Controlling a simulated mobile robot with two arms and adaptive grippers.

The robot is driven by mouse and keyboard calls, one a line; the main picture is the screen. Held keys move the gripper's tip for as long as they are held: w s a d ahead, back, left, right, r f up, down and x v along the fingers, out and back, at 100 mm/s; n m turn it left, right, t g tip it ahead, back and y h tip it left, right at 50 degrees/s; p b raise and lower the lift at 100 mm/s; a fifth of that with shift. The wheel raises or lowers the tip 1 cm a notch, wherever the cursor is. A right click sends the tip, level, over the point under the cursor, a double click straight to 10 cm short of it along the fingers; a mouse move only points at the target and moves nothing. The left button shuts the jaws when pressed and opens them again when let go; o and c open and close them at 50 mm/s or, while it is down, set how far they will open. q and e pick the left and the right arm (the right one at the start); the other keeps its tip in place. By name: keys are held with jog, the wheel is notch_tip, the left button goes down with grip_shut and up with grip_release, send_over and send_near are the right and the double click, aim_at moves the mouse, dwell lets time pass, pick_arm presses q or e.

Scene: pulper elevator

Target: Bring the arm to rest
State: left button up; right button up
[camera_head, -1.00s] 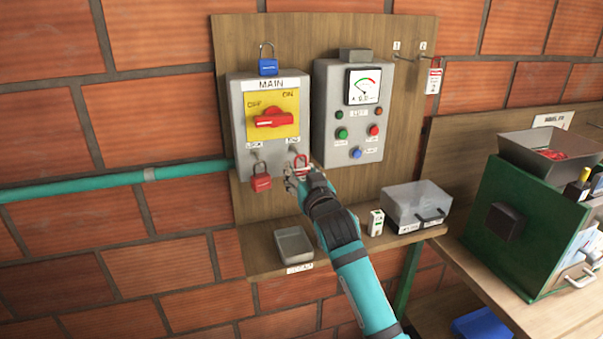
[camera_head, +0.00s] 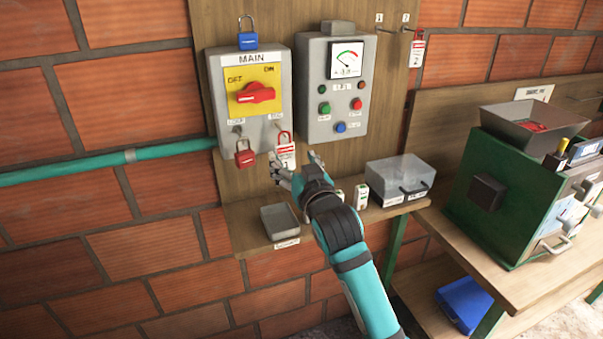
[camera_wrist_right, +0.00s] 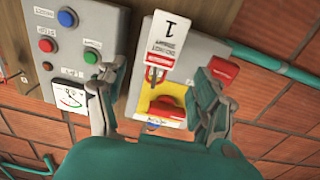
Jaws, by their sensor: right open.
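My right gripper (camera_head: 297,168) is open just in front of and below the main switch box (camera_head: 214,108). In the right wrist view its two fingers (camera_wrist_right: 158,100) stand apart with nothing gripped between them. A white tag numbered 1 with a red top (camera_head: 286,153) hangs at the box's lower right, close to the fingertips; the tag also shows in the right wrist view (camera_wrist_right: 172,40). A red padlock (camera_head: 245,158) hangs at the lower left of the box. The red rotary handle (camera_head: 256,93) sits on a yellow plate. My left gripper is out of view.
A control box (camera_head: 314,122) with a gauge and buttons is at right. A shelf below holds a grey tray (camera_head: 281,223), a small white item (camera_head: 361,196) and a clear bin (camera_head: 402,174). A green machine (camera_head: 515,200) stands on the bench. Open space lies left, before the brick wall.

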jog(key=v, duration=0.5)
jog(key=s+d+f+g+h, duration=0.1)
jog(key=s+d+f+g, duration=0.15)
jog(key=f, duration=1.75)
jog(key=s+d+f+g+h, duration=0.2)
jog(key=d+f+g, duration=0.15)
jog(key=f, duration=1.65)
jog(key=s+d+f+g+b, duration=0.1)
jog(key=s+d+f+g, duration=0.1)
jog(key=s+f, duration=0.65)
jog(key=s+d+f+g, duration=0.25)
jog(key=s+f, duration=0.35)
jog(key=f, duration=0.5)
jog(key=s+d+f+g, duration=0.2)
jog(key=s+f, duration=0.3)
jog(key=s, duration=0.6)
jog(key=s+d+f+g+h, duration=0.1)
jog(key=s+d+f, duration=0.4)
jog(key=s, duration=0.7)
jog(key=s+d+f+m+g+h+b, duration=0.1)
jog(key=s+f, duration=0.5)
jog(key=s, duration=0.6)
jog(key=shift+s+d+f+g, duration=0.2)
jog(key=shift+d+g, duration=0.65)
jog(key=shift+d, duration=0.35)
